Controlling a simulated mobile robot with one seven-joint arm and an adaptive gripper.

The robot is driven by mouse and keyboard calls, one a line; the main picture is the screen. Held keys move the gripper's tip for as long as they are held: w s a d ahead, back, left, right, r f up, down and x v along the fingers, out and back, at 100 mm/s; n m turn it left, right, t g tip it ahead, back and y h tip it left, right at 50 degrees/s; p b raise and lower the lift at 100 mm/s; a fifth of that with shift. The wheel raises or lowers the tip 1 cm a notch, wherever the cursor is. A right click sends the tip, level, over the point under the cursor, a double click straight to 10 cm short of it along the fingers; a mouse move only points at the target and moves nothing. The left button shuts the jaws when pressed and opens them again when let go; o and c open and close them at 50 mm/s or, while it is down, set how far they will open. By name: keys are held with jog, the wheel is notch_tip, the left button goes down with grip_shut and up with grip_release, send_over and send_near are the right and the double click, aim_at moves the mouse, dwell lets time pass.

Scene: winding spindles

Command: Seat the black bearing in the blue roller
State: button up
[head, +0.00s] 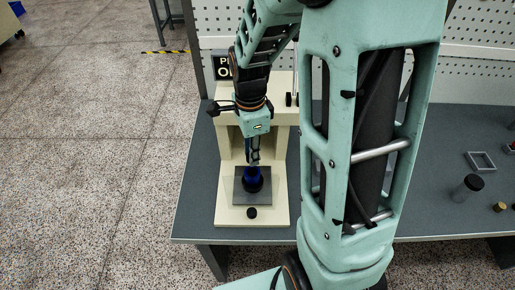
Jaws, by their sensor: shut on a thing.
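The blue roller (251,174) stands upright on the grey plate (240,198) of a cream press, with a dark round part around its foot. My gripper (254,160) points down right above the roller, its fingers close together at the roller's top. It is shut on a small dark thing that I take to be the black bearing, which is too small and too covered by the fingers to make out. I cannot tell whether the bearing touches the roller or is in it.
The cream press frame (281,150) rises behind and beside my gripper. A black knob (252,212) sits at its front. At right on the dark bench (440,216) are a black-capped jar (468,188), a square frame (481,161) and a small brass piece (500,207).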

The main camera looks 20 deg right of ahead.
jog(key=shift+f+b, duration=1.75)
jog(key=shift+f, duration=0.75)
jog(key=shift+f+b, duration=0.6)
jog(key=shift+b, duration=0.05)
dwell(0.9)
jog(key=o, duration=1)
notch_tip(320, 180, up, 12)
dwell(0.4)
